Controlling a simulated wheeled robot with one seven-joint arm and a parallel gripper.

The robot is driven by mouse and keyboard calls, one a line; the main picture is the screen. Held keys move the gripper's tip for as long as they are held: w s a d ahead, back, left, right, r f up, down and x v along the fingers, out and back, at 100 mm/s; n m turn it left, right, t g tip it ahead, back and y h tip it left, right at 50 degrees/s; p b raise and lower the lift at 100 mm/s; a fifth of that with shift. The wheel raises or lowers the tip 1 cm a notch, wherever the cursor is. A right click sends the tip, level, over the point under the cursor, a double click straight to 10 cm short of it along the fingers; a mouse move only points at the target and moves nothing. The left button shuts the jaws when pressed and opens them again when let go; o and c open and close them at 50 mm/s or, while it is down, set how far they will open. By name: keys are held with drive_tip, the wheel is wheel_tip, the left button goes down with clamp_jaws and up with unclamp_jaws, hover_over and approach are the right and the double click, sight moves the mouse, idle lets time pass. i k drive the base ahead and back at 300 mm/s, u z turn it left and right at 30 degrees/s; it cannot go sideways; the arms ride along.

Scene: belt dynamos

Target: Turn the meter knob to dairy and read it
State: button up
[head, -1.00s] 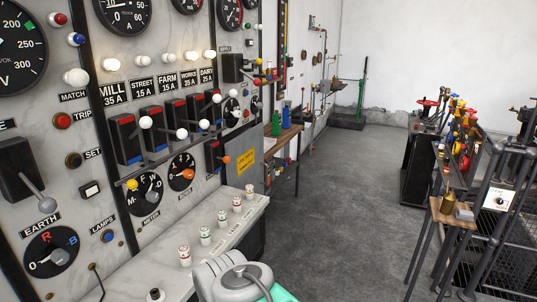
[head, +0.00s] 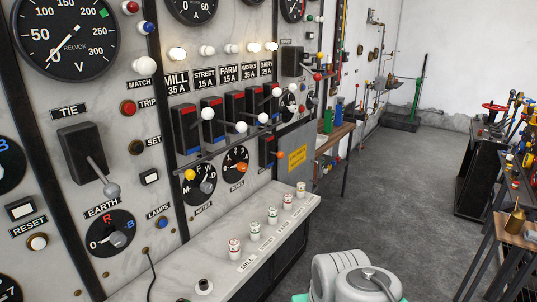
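The meter knob (head: 206,187) is a small grey pointer on a round black dial (head: 196,192) on the marble switchboard, above a METER label (head: 203,209). White letters, among them M, F and W, ring the dial; the pointer's exact setting is too small to tell. A yellow-tipped lever (head: 189,175) partly covers the dial's upper left. A large voltmeter (head: 78,38) at upper left has its needle near the low end. An ammeter (head: 192,8) is cut off by the top edge. My gripper is not in view; only grey links of my arm show at the bottom.
Several levers with white ball ends (head: 208,113) stick out above the dial, with a DAIRY label (head: 266,69) over the rightmost. A marble ledge (head: 222,240) with several white fuses juts out below. Open grey floor (head: 400,185) lies right; a cluttered bench (head: 487,170) stands beyond.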

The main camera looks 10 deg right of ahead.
sight(206, 187)
drive_tip(key=u, duration=1.5)
drive_tip(key=k, duration=0.3)
drive_tip(key=i, duration=0.8)
